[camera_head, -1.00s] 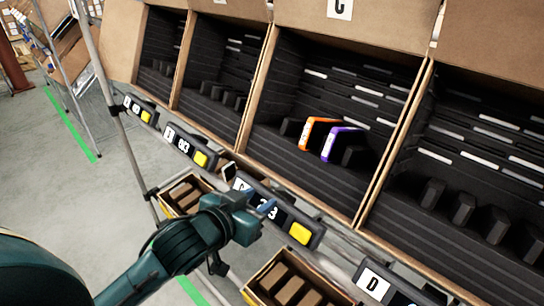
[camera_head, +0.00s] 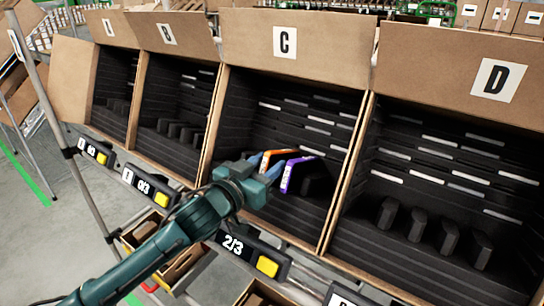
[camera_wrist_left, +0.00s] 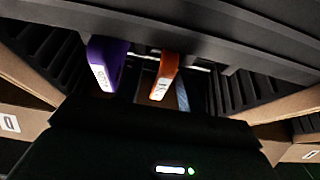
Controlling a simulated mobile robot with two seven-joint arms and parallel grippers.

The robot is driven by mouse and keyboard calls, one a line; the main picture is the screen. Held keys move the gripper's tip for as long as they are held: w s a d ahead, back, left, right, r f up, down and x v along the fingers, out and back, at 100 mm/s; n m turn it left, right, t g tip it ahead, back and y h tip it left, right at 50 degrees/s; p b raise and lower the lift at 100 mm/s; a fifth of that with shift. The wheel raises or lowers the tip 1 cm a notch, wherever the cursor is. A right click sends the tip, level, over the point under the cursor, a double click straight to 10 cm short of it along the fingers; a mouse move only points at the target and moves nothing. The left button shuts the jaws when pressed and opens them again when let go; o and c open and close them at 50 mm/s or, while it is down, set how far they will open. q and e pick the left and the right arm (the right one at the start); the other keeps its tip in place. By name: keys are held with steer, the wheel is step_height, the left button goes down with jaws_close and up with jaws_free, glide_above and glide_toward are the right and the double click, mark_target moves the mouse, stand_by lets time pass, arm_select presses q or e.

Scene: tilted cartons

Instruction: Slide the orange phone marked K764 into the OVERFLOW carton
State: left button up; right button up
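An orange phone (camera_head: 279,155) stands in the black insert of carton C (camera_head: 333,171), beside a purple phone (camera_head: 290,175) on its right. In the left wrist view the orange phone (camera_wrist_left: 165,77) and the purple phone (camera_wrist_left: 106,66) show end-on with white labels, too small to read surely. My left gripper (camera_head: 267,167) is at the carton's front, its pale blue fingers beside the orange phone, one to its left and one between the phones. Whether they touch it I cannot tell. My right gripper is out of view. No carton marked OVERFLOW is seen.
Carton D (camera_head: 432,215) on the right and carton B (camera_head: 181,120) on the left hold black inserts with no phones seen. The purple phone stands close to my left gripper.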

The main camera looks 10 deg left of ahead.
arm_select(q)
steer(key=shift+x, duration=1.25)
steer(key=shift+c, duration=0.2)
jaws_close()
steer(key=c, duration=0.6)
jaws_free()
jaws_close()
